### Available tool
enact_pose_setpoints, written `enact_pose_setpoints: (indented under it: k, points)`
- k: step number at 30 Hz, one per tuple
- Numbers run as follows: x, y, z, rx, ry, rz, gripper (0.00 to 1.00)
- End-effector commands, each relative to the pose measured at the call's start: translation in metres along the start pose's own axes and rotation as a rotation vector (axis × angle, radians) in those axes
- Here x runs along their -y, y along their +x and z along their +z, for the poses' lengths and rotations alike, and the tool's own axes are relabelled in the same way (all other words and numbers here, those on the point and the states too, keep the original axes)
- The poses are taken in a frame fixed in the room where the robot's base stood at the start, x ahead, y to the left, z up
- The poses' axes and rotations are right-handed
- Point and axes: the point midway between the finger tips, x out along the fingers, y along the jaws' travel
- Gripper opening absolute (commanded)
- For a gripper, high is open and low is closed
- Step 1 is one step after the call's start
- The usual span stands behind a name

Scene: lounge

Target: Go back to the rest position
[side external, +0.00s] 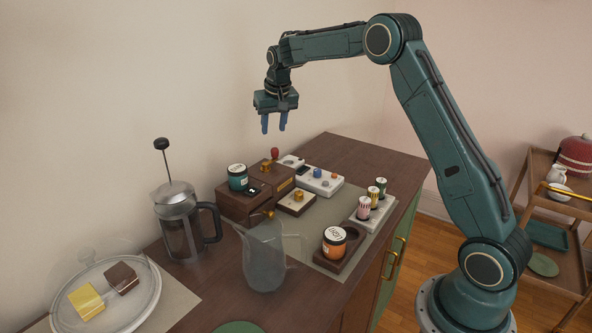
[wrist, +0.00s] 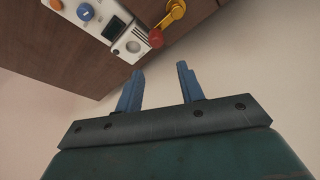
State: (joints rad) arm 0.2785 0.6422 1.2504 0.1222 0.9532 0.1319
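My gripper (side external: 273,123) hangs in the air above the back of the cabinet top, with its blue fingers pointing down. It also shows in the wrist view (wrist: 158,84), where the two fingers stand apart with nothing between them. It touches nothing. Below it, on the cabinet (side external: 375,155), are a dark box with a red-knobbed lever (side external: 275,153) and a white panel with coloured knobs (side external: 320,181). The panel (wrist: 112,28) and the lever's red knob (wrist: 156,38) also show in the wrist view.
A French press (side external: 180,225), a clear jug (side external: 263,255) and a glass-covered cake plate (side external: 150,300) stand at the front left. A teal jar (side external: 238,178), an orange jar (side external: 334,243) and several small striped rolls (side external: 372,196) stand on the cabinet. A wooden cart (side external: 545,210) is at right.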

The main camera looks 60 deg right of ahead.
Motion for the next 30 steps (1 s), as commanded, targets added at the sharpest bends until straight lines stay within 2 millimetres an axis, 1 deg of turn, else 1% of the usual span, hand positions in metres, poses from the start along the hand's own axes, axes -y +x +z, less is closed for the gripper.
enact_pose_setpoints:
  k: [13, 17, 20, 23, 26, 30]
  points:
    - [0.0, -0.004, -0.001, -0.001, -0.001, 0.0, 0.38]
    - [0.002, -0.01, 0.002, -0.004, -0.007, -0.003, 0.38]
    - [0.004, -0.021, 0.008, -0.008, -0.018, -0.007, 0.38]
    - [0.007, -0.038, 0.017, -0.016, -0.035, -0.014, 0.38]
    - [0.01, -0.059, 0.031, -0.024, -0.057, -0.023, 0.38]
    - [0.014, -0.089, 0.055, -0.038, -0.093, -0.038, 0.38]
